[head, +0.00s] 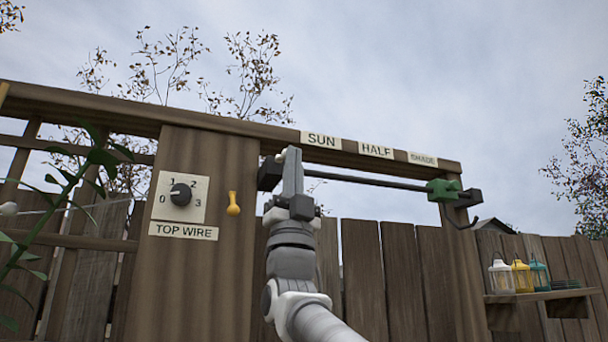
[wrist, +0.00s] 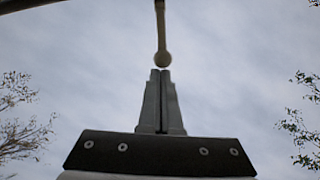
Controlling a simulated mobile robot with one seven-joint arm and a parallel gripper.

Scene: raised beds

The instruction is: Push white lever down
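In the head view my gripper (head: 292,152) is raised to the beam, below and left of the SUN label (head: 321,140).
A dark rod (head: 368,181) with a green block (head: 443,190) runs right of my gripper. Lanterns (head: 522,277) stand on a shelf at right. A plant (head: 60,185) is at far left.

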